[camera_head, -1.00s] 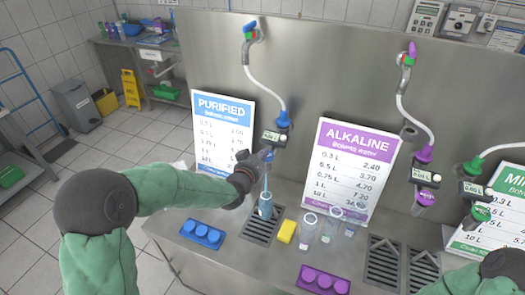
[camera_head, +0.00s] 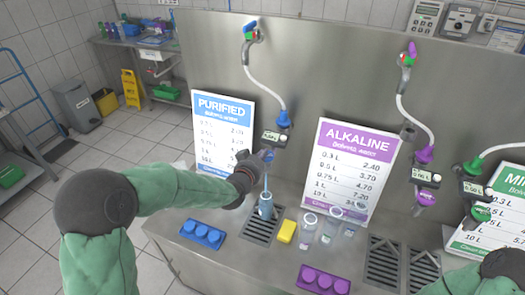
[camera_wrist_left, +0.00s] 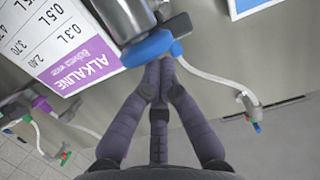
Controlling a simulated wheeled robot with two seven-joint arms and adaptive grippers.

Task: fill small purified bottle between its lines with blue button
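A small bottle (camera_head: 265,206) stands upright on the grated drain below the purified dispenser, with a thin blue stream running down into it. Its lines and exact water level are too small to read. The purified dispenser has a blue fitting (camera_head: 283,119) and a small display (camera_head: 271,136). My left gripper (camera_head: 262,158) is at the dispenser's lower end, above the bottle, partly hiding it. In the left wrist view my left fingers (camera_wrist_left: 163,68) are together, their tips against or just under the blue dispenser part (camera_wrist_left: 148,48).
A blue bottle-cap tray (camera_head: 202,235) lies left of the drain (camera_head: 262,227). A yellow block (camera_head: 287,232) and several clear bottles (camera_head: 308,229) stand to the right. A purple cap tray (camera_head: 322,280) is at the front. The purified (camera_head: 224,130) and alkaline (camera_head: 352,165) price signs stand behind.

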